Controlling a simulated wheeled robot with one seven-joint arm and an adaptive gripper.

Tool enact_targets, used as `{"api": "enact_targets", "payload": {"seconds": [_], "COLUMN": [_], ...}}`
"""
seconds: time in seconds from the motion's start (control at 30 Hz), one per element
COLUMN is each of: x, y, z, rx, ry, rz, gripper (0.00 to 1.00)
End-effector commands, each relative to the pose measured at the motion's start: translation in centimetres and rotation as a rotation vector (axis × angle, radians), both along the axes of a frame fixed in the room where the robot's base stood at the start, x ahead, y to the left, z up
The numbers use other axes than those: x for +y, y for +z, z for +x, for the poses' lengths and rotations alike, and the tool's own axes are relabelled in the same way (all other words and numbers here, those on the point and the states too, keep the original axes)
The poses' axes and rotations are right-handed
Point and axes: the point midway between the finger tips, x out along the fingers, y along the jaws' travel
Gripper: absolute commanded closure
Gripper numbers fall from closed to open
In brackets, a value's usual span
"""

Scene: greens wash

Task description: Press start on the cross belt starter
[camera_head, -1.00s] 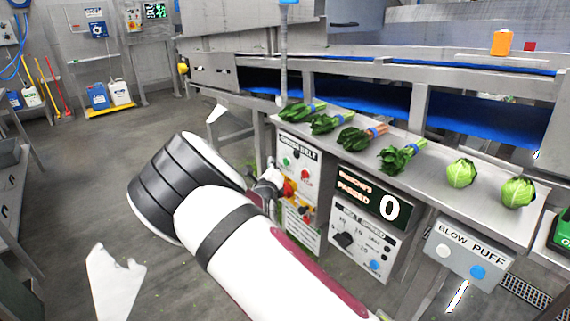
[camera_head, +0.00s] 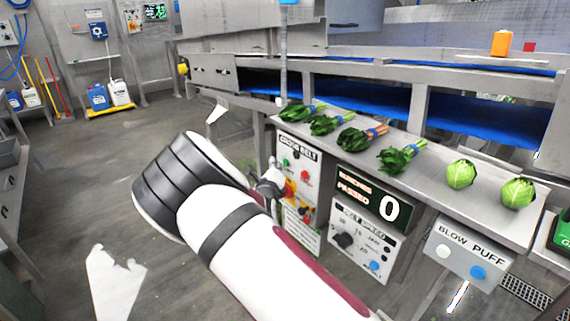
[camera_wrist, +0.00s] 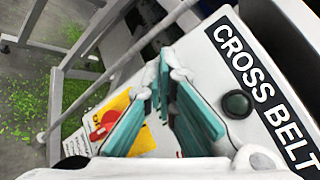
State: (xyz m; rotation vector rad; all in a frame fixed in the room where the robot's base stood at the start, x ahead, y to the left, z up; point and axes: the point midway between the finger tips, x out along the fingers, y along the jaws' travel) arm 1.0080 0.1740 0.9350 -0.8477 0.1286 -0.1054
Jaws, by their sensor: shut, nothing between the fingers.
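The cross belt starter (camera_head: 313,163) is a light upright panel under the bench edge, labelled CROSS BELT. In the head view it shows a green button (camera_head: 286,162) at upper left and a red button (camera_head: 305,175) to its right. Its label (camera_wrist: 262,90) and a round black knob or button (camera_wrist: 237,104) show in the wrist view. My gripper (camera_wrist: 168,85) is shut and empty, its teal-padded fingers in front of the panel, left of the black part. In the head view my gripper (camera_head: 270,184) is just left of the panel. I cannot tell whether it touches. The green button is not visible in the wrist view.
Right of the starter are a counter display (camera_head: 388,207) reading 0, a belt speed box (camera_head: 345,240) and a blow puff box (camera_head: 459,250). Greens lie on the steel shelf (camera_head: 440,195) above. A metal leg and rail stand left in the wrist view. Floor at left is open.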

Motion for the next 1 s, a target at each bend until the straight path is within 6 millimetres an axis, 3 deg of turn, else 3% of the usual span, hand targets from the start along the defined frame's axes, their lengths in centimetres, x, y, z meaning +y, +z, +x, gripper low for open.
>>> {"api": "enact_targets", "payload": {"seconds": [1.0], "x": [-0.68], "y": [0.03], "z": [0.5], "rx": [0.0], "ry": [0.0], "rz": [0.0], "gripper": [1.0]}}
